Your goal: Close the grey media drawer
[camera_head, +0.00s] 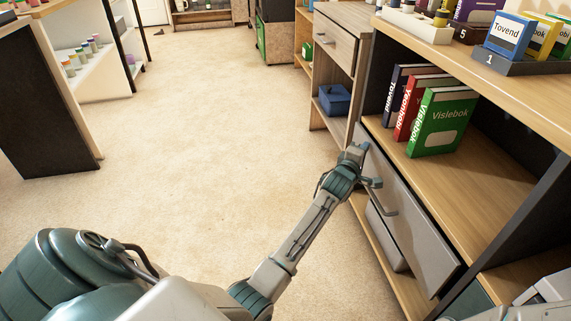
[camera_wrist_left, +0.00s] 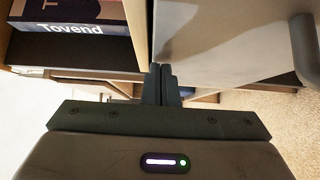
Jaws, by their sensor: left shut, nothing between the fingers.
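The grey media drawer (camera_head: 415,222) is in the lower part of the wooden shelf unit at the right. Its front seems to stand slightly out from the frame; how far is hard to tell. Its bar handle (camera_head: 388,203) faces the aisle. My left gripper (camera_head: 356,154) is at the far end of the drawer front, beyond the handle, shut and empty. In the left wrist view, the shut fingers (camera_wrist_left: 162,80) lie close to the edge of the grey front (camera_wrist_left: 225,40); contact cannot be told. The handle (camera_wrist_left: 304,50) shows at right there. My right gripper is out of view.
Several upright books (camera_head: 441,120) stand on the shelf above the drawer. A grey box (camera_head: 387,240) sits beneath it. A second cabinet (camera_head: 337,42) with a blue box (camera_head: 334,99) adjoins at the far end. The carpet (camera_head: 200,120) to the left is clear.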

